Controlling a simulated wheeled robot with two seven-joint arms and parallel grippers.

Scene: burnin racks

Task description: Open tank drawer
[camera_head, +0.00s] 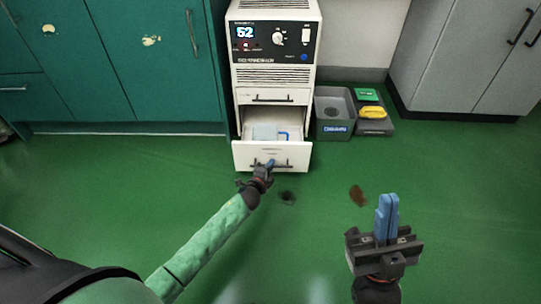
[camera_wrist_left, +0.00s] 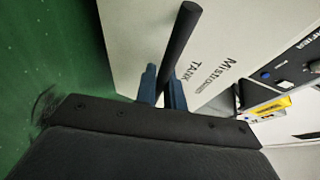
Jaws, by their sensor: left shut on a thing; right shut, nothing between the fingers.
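The tank drawer (camera_head: 244,156) is the lower drawer of the white cabinet unit (camera_head: 275,78). It stands pulled out, with a whitish tank and a blue piece visible inside. My left gripper (camera_head: 269,164) is at its front, shut on the dark bar handle. In the left wrist view the dark handle (camera_wrist_left: 181,40) passes between the blue fingers of my left gripper (camera_wrist_left: 165,88), beside the drawer front (camera_wrist_left: 140,30) lettered "TANK". My right gripper (camera_head: 387,216) is shut and empty, above the floor at the right.
A closed drawer (camera_head: 272,97) sits above the tank drawer. Right of the unit stand a grey bin (camera_head: 334,125) and a tray with a yellow item (camera_head: 373,113) and a green item (camera_head: 366,95). Green cabinets (camera_head: 150,75) are at the left. The floor in front is open, with dark stains.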

